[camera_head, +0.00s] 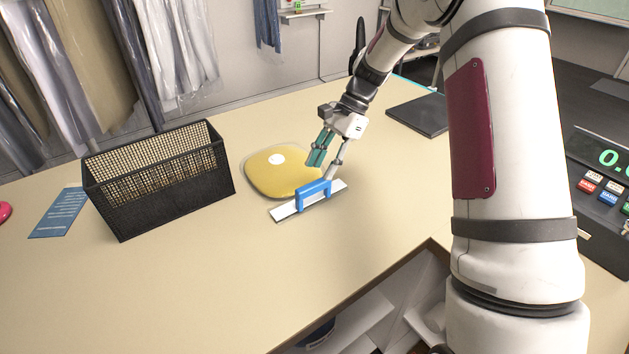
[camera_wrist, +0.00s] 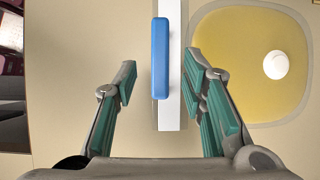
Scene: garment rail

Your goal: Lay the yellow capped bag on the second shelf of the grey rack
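The yellow bag (camera_head: 283,177) lies flat on the counter, with clear edges and a round white cap. It also shows at the right of the wrist view (camera_wrist: 245,85). A white strip-like item with a blue handle (camera_head: 314,193) lies beside the bag, close to its near edge. My gripper (camera_head: 323,170) is open and empty over the counter. In the wrist view the blue handle (camera_wrist: 160,60) shows between my open fingers (camera_wrist: 160,85), apart from both. The right finger shows by the bag's near edge. I cannot make out the grey rack's second shelf.
A black mesh basket (camera_head: 158,193) stands left of the bag on the counter (camera_head: 200,290). A blue printed card (camera_head: 60,212) lies further left. A dark flat pad (camera_head: 420,115) and a keypad (camera_head: 605,185) are at the right. The front middle counter is clear.

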